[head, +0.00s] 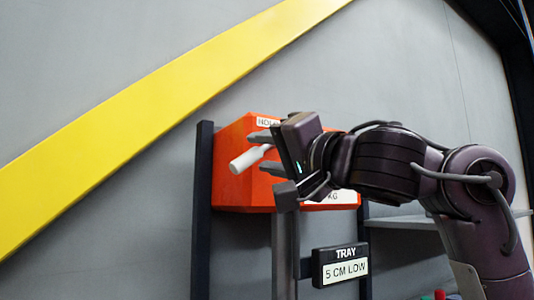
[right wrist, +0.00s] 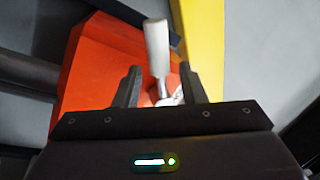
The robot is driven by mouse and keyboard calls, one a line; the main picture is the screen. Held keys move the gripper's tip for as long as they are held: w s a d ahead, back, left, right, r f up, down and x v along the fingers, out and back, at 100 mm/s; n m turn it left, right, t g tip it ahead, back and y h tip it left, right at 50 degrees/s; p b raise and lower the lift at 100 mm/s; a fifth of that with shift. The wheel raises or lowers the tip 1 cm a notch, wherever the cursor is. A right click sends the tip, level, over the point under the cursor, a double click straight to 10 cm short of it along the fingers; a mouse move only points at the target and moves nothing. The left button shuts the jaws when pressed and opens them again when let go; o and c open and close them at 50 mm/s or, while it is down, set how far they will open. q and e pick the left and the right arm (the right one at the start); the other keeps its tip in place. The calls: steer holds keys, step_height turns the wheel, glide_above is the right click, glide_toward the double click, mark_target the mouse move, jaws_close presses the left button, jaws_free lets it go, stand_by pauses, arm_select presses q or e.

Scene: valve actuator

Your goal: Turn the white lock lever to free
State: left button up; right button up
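The white lock lever (head: 250,159) sticks out from the orange actuator box (head: 232,150), tilted down to the left in the head view. In the right wrist view the lever (right wrist: 157,48) stands nearly upright, with its lower end near a pale metal part at the orange box (right wrist: 95,62). My right gripper (head: 258,151) is open in front of the box, its fingers above and below the lever. In the right wrist view the fingers of my right gripper (right wrist: 160,70) stand on either side of the lever, with gaps visible. My left gripper is out of view.
A dark upright post (head: 202,215) stands left of the box, and a grey post (head: 285,255) stands below the gripper. A sign reading "TRAY 5 CM LOW" (head: 341,266) is at lower right. A yellow diagonal band (head: 150,115) crosses the grey wall. A grey shelf (head: 400,223) lies behind my arm.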

steer(key=shift+s+d+f+b, duration=0.25)
steer(key=shift+s+d+b, duration=0.05)
steer(key=shift+s+b, duration=0.15)
steer(key=b+v, duration=0.3)
steer(key=v, duration=0.3)
steer(key=shift+s+d, duration=0.15)
steer(key=shift+d, duration=0.2)
